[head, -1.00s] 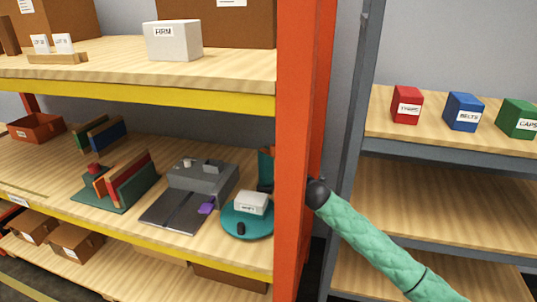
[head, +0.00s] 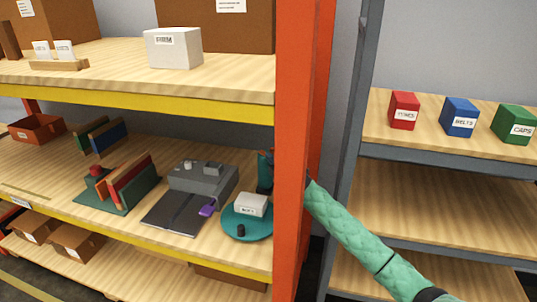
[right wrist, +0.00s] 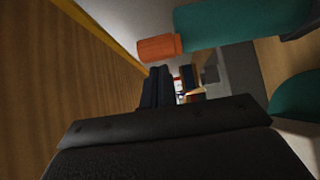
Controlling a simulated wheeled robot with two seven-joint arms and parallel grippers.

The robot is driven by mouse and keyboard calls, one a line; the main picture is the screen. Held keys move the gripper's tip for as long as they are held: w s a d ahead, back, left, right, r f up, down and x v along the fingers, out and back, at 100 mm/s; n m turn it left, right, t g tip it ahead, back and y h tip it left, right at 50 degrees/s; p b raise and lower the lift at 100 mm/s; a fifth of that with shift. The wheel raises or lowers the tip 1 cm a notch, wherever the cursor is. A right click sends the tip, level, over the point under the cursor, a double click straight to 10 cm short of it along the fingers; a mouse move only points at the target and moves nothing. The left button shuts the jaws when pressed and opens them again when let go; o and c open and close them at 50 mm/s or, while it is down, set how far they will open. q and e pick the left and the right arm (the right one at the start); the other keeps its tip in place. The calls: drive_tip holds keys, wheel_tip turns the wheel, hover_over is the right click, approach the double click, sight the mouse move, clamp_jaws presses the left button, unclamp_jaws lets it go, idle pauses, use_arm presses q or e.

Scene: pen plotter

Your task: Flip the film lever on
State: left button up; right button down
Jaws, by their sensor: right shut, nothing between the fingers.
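The grey pen plotter (head: 203,178) sits on the middle shelf, with a dark flat bed (head: 178,213) in front of it. A small purple piece (head: 207,209) is at the bed's right side; I cannot tell whether it is the film lever. My right arm reaches behind the orange post, which hides most of the gripper in the head view. In the right wrist view my right gripper (right wrist: 160,76) has its dark fingers together, with nothing held. The plotter is not clear in that view. My left gripper is not in view.
The orange post (head: 297,120) stands between my right arm and the plotter. A teal round tray (head: 246,232) with a white box (head: 251,204) is right of the plotter. Upright folders (head: 131,182) stand to its left. The yellow beam (head: 150,102) of the upper shelf runs above.

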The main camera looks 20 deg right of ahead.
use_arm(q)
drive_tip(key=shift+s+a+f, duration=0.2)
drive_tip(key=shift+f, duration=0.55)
use_arm(e)
drive_tip(key=shift+x, duration=0.8)
drive_tip(key=shift+s+d, duration=0.1)
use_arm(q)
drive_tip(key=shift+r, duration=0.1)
